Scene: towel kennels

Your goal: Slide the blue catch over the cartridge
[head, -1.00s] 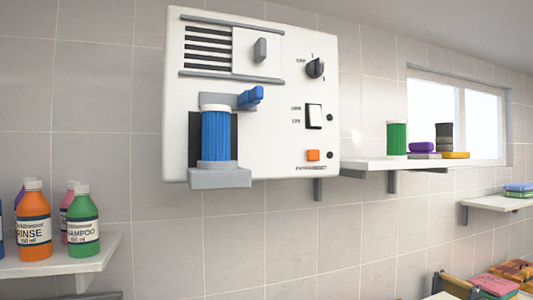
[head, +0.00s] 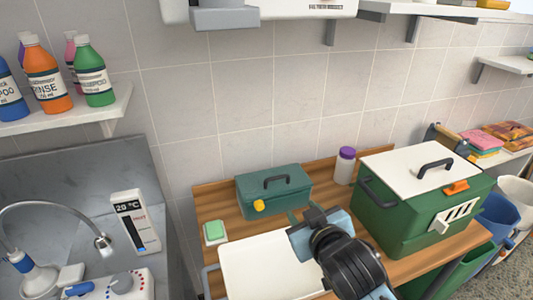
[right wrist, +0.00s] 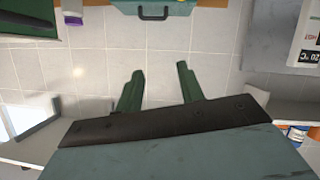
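In the head view only the bottom of the white wall unit (head: 290,10) shows at the top edge, with its grey ledge (head: 225,19). The blue catch and the cartridge are out of view now; a second ago the blue-ribbed cartridge stood on the ledge with the blue catch at its upper right. My right gripper (head: 304,213) is over the counter, below the wall unit and well apart from it. In the right wrist view its two green fingers (right wrist: 158,85) are spread with nothing between them. My left gripper is not in view.
A white tray (head: 262,270), a teal toolbox (head: 272,192) and a green bin with a white lid (head: 420,205) stand on the wooden counter. A bottle shelf (head: 80,118) is at left above a sink. A wall shelf (head: 425,10) is at upper right.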

